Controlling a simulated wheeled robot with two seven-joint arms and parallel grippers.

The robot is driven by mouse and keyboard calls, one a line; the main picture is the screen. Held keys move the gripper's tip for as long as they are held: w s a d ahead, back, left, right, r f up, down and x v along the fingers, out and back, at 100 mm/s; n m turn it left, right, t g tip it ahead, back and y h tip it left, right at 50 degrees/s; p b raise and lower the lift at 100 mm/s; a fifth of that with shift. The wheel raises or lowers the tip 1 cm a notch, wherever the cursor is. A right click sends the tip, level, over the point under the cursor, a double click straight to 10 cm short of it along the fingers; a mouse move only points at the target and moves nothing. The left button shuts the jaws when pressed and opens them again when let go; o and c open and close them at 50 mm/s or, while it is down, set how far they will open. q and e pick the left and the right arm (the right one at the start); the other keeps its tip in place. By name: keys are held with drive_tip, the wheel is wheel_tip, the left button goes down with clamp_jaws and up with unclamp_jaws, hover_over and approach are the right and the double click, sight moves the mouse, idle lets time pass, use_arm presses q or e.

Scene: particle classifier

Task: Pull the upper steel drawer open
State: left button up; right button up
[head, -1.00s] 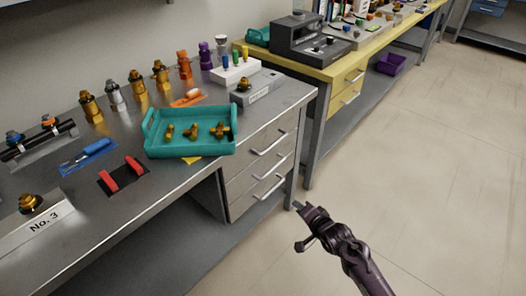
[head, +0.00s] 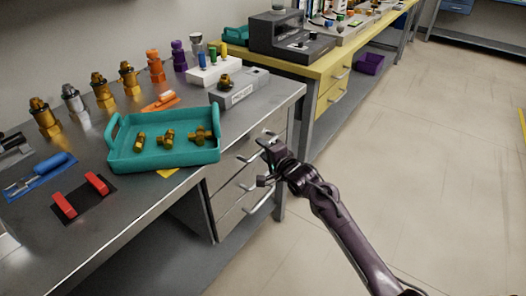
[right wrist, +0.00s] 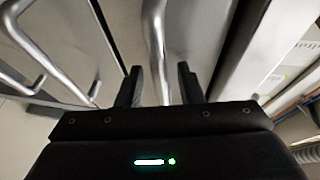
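The upper steel drawer (head: 228,168) is in the right end of the steel bench and looks closed. Its bar handle (head: 245,158) is partly hidden by my right gripper (head: 267,160), which is right in front of it. In the right wrist view, the two black fingers of my right gripper (right wrist: 159,82) are apart. A silver handle bar (right wrist: 156,35) runs between them, with gaps visible on both sides. My left gripper is not in view.
Middle (head: 247,184) and lower (head: 260,203) handles sit just below. A teal tray (head: 165,157) with brass parts stands on the bench top. A yellow bench (head: 325,68) stands close behind. The floor to the right is clear.

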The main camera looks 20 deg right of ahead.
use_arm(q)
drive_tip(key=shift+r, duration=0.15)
use_arm(e)
drive_tip(key=shift+w, duration=0.15)
clamp_jaws()
